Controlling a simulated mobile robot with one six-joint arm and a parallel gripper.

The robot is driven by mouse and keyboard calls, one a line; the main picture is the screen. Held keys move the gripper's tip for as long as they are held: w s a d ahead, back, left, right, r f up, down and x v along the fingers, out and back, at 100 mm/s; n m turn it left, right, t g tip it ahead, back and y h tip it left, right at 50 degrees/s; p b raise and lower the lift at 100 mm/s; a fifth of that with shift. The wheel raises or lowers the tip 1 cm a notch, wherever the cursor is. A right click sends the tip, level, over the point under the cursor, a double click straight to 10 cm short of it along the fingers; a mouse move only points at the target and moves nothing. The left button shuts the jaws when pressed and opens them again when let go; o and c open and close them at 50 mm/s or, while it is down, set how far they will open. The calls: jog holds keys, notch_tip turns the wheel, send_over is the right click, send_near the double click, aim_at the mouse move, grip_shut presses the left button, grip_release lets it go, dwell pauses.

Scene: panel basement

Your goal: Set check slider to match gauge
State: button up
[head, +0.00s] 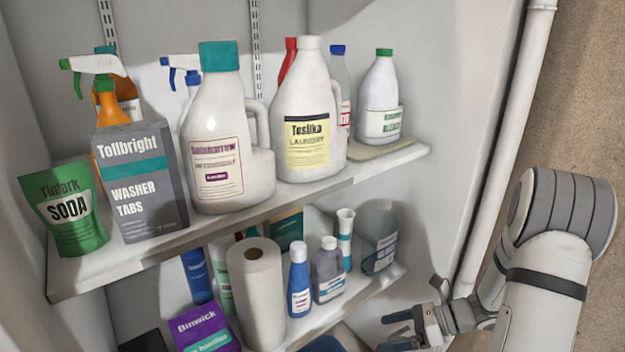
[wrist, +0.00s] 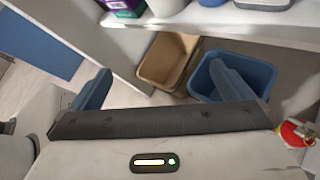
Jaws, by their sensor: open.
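I see no check slider and no gauge that I can make out in either view. My gripper (head: 392,332) is at the lower right of the head view, in front of the lower shelf's right end. In the wrist view my gripper (wrist: 161,68) has its two blue-grey fingers wide apart, with nothing between them. It is open and empty, and touches nothing that I can see.
An upper shelf (head: 320,190) holds several bottles, a washer tabs box (head: 140,185) and a soda bag (head: 66,212). A lower shelf (head: 345,298) holds a paper roll (head: 256,295) and bottles. Below stand a tan bin (wrist: 165,62) and a blue bin (wrist: 258,78). A pipe (head: 500,150) runs at right.

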jog(key=s+a+r+n+h+p, duration=0.1)
jog(key=s+r+n+h+p, duration=0.3)
jog(key=r+n, duration=0.4)
jog(key=s+r+n+h+p, duration=0.4)
jog(key=r+n+p, duration=0.3)
jog(key=r, duration=0.8)
jog(key=s+a+r+n+t+h+p, duration=0.1)
jog(key=s+r+n+h+p, duration=0.4)
jog(key=r+n, duration=0.4)
notch_tip(320, 180, up, 2)
jog(key=shift+s+a+r+p, duration=0.2)
jog(key=shift+s+a+p, duration=0.2)
jog(key=shift+s, duration=0.35)
